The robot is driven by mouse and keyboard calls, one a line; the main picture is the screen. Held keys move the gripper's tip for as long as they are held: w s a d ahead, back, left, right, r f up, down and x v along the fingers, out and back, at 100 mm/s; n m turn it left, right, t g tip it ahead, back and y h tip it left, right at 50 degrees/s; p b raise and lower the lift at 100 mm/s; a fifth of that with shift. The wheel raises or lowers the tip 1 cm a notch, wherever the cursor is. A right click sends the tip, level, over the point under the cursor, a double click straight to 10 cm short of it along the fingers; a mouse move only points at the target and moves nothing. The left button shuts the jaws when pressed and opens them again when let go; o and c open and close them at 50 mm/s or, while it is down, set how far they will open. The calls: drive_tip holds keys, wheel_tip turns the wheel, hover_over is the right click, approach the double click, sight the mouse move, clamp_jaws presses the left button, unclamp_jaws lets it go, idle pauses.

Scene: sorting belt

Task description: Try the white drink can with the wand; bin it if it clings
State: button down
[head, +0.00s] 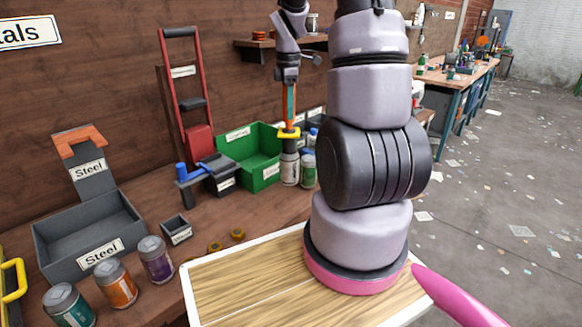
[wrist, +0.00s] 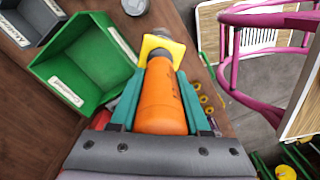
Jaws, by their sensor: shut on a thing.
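My gripper (head: 290,80) is shut on the orange wand (head: 290,105), which points down with its yellow collar (head: 289,134) below. In the wrist view the orange wand (wrist: 162,95) lies between teal fingers, with the yellow collar (wrist: 162,48) beyond. The white drink can (head: 289,170) stands upright under the wand, by the green bin. I cannot tell whether the wand's tip touches it. A grey round can top (wrist: 135,6) shows near the tip in the wrist view. The green bin (head: 235,148) looks empty; the grey Steel bin (head: 72,250) is at the left.
A green-and-blue can (head: 308,168) stands close beside the white can. Teal (head: 70,308), orange (head: 117,285) and purple (head: 155,260) cans stand at the front left. A small dark box (head: 176,230) and a red-framed rack (head: 190,100) are on the bench.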

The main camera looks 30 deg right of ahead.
drive_tip(key=shift+r, duration=0.1)
drive_tip(key=shift+r, duration=5.25)
drive_tip(key=a, duration=2.2)
drive_tip(key=shift+s, duration=0.3)
drive_tip(key=a, duration=2.2)
drive_tip(key=shift+s, duration=0.3)
